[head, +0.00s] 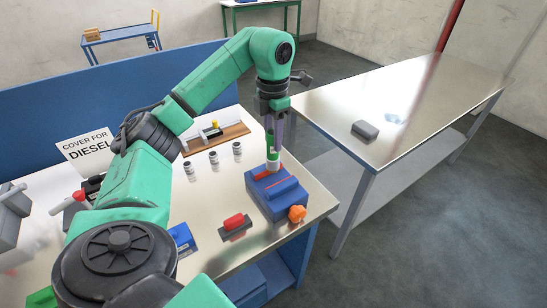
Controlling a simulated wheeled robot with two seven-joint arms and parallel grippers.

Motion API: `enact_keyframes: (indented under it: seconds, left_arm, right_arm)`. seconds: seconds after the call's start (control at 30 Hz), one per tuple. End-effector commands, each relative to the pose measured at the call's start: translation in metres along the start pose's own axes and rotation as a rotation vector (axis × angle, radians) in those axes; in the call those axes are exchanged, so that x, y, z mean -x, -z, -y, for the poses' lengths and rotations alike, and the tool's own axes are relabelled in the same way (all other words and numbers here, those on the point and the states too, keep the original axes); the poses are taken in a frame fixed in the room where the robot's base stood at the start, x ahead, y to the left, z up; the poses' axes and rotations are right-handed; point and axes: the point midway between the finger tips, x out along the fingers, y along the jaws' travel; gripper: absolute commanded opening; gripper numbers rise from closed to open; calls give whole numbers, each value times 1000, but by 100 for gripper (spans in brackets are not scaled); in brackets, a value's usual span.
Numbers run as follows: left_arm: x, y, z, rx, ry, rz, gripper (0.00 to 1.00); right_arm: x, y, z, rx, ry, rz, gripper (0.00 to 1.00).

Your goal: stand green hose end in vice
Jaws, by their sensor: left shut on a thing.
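The blue vice (273,203) stands near the right front corner of the bench, with red strips on its top and an orange knob (297,214) at its front. My left gripper (273,147) points down over the back part of the vice. It is shut on the green hose end (273,156), which is upright with a pale lower part. The lower end of the hose end is at the red strip on the vice top; I cannot tell whether it sits between the jaws or just above them. My right gripper is not in view.
A red block on a dark base (234,223) lies left of the vice. Several small bottles (213,158) stand behind it, before a wooden board (222,139). A "COVER FOR DIESEL" sign (86,149) stands at left. A metal table (420,95) with a dark block (365,130) is at right.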

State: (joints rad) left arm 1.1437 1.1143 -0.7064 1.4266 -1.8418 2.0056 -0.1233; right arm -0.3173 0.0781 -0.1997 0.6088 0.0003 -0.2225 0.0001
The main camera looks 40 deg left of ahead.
Motion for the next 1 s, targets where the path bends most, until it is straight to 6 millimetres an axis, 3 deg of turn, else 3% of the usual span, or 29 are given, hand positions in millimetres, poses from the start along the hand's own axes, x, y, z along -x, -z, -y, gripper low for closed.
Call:
enact_keyframes:
  seconds: [0.13,0.2,0.3,0.6,0.63,0.7,1.0]
  left_arm:
    - [-25,0,0,-1,0,0,0]
    - [-34,1,0,1,-1,-2,0]
    - [-46,1,-1,1,-2,0,0]
    - [-50,0,0,0,-2,2,0]
    - [-50,0,0,0,-2,1,50]
    - [-50,0,0,0,-1,1,69]
    - [-48,0,0,0,-1,1,69]
  right_arm:
    - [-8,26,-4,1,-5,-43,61]
    - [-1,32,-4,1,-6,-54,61]
    - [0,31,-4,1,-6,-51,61]
    - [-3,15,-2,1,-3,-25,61]
    - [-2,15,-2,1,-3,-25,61]
    - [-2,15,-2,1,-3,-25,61]
    - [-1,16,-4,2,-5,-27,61]
